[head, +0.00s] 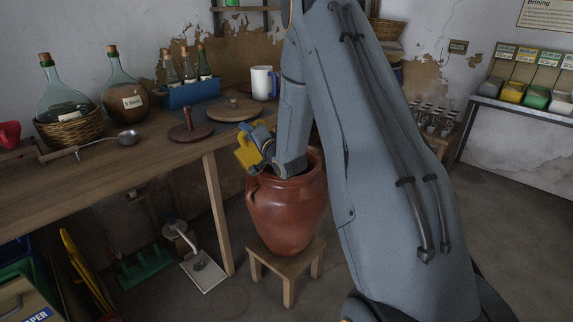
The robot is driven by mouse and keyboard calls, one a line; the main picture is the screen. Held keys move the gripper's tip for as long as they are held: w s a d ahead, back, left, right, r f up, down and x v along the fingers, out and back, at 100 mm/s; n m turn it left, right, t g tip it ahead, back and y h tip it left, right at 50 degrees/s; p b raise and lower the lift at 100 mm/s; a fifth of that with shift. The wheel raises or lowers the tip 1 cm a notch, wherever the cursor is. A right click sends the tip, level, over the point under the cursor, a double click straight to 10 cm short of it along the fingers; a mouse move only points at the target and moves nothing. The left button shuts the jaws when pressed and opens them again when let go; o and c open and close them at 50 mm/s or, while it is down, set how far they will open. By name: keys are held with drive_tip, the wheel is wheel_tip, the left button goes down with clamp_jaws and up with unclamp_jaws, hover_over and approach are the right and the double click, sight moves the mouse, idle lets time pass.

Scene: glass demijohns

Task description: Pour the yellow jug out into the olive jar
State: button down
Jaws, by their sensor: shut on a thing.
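The yellow jug (247,153) is at the upper left rim of the olive jar and looks tilted. My gripper (262,141) is shut on the jug, beside the jar's mouth. The olive jar (285,215) is a large reddish-brown clay pot with a handle, standing upright on a small wooden stool (287,259). My wrist covers much of the jar's opening. I cannot see the inside of the jug or the jar, nor any liquid stream.
A wooden workbench (95,180) on the left holds glass demijohns (124,90), a ladle (95,142), wooden lids (235,109), a blue crate (192,94) and a white mug (263,83). Scales (203,270) stand on the floor. Open floor lies around the stool's front.

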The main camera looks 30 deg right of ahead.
sight(238, 149)
drive_tip(key=shift+d+r, duration=0.1)
drive_tip(key=shift+d, duration=0.15)
drive_tip(key=shift+s+a+r+n, duration=0.1)
drive_tip(key=shift+a+r+n, duration=0.25)
drive_tip(key=shift+a+n, duration=0.25)
drive_tip(key=shift+a+f+n, duration=0.4)
drive_tip(key=shift+a+n, duration=0.3)
drive_tip(key=shift+a, duration=0.05)
drive_tip(key=shift+s+a+r+n+b, duration=0.15)
drive_tip(key=shift+a+n+b, duration=0.15)
drive_tip(key=shift+a+n, duration=0.65)
drive_tip(key=shift+n, duration=0.35)
drive_tip(key=a+f+n+b, duration=0.6)
drive_tip(key=f+n+b, duration=0.1)
drive_tip(key=f+n, duration=0.1)
drive_tip(key=shift+s+f+n, duration=0.2)
drive_tip(key=shift+s+n, duration=0.2)
drive_tip(key=shift+s, duration=0.05)
